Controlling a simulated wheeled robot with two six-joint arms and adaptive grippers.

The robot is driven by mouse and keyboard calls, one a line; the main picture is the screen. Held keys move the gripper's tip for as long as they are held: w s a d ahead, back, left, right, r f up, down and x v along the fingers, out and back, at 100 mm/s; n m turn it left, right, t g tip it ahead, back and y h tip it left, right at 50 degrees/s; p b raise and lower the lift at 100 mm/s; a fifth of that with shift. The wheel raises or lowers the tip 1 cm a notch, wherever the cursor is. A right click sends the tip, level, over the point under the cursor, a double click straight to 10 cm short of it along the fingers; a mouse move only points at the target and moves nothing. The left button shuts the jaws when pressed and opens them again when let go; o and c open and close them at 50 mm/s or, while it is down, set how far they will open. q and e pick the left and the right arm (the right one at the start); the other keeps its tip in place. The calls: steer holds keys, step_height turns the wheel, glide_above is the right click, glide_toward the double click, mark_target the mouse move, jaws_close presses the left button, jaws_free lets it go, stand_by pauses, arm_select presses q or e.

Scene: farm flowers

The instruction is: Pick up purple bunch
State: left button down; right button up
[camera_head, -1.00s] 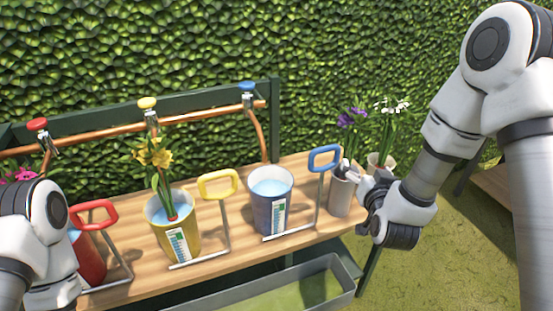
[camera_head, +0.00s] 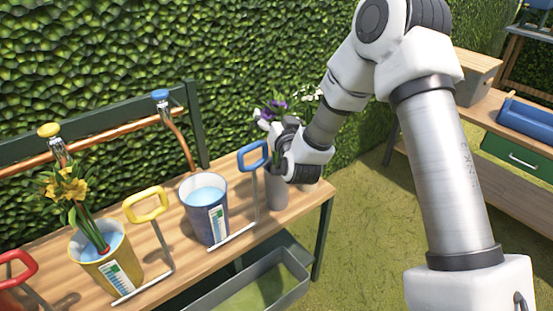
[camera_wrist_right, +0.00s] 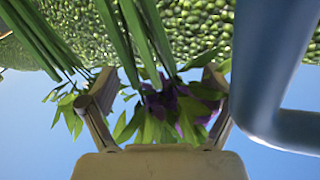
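The purple bunch (camera_head: 270,108) stands in a grey vase (camera_head: 277,190) at the right end of the wooden bench. Its purple blooms (camera_wrist_right: 178,105) and green leaves also show in the right wrist view. My right gripper (camera_head: 280,138) is at the stems just above the vase, and its body partly covers them. In the right wrist view its two fingers (camera_wrist_right: 157,82) are spread, with purple blooms and leaves seen between them. Contact with the stems cannot be told. My left gripper is out of view.
A blue handle (camera_head: 254,157) stands close beside my right gripper; its thick bar (camera_wrist_right: 275,75) fills the right of the wrist view. A blue bucket (camera_head: 204,208) and a yellow bucket (camera_head: 104,258) with yellow flowers (camera_head: 65,187) stand left. White flowers (camera_head: 309,94) are just behind.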

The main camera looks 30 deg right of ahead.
jaws_close()
steer(key=shift+r, duration=0.1)
step_height(320, 180, up, 18)
steer(key=p, duration=0.2)
